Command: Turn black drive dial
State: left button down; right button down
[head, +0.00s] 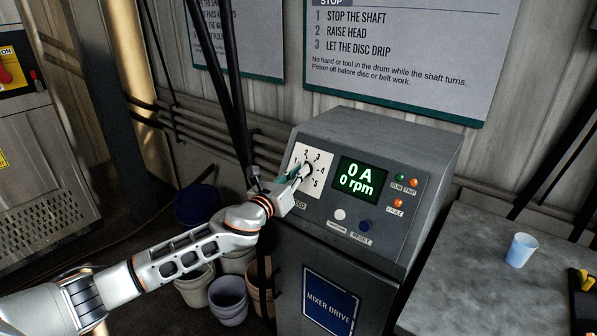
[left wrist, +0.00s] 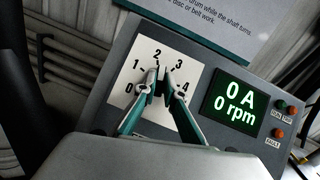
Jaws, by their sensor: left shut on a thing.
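I cannot tell which number the dial points to. The green display (head: 359,179) beside it reads 0 A and 0 rpm. My right gripper is out of view.
White (head: 340,214) and blue (head: 364,226) buttons sit below the display, with small lamps (head: 413,182) to its right. A grey table (head: 480,270) with a pale blue cup (head: 521,250) stands at right. Several buckets (head: 228,297) stand on the floor below my left arm.

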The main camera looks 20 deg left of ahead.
pick_arm(q)
jog(key=shift+d+n+y, duration=0.1)
jog(key=shift+n+y, duration=0.9)
jog(key=shift+n, duration=0.4)
jog(key=c, duration=2.1)
grip_release()
jog(key=shift+c, duration=0.2)
jog(key=shift+s, duration=0.15)
jog(key=s+a, duration=0.1)
jog(key=s, duration=1)
jog(key=shift+s+a, duration=0.2)
jog(key=shift+s, duration=0.15)
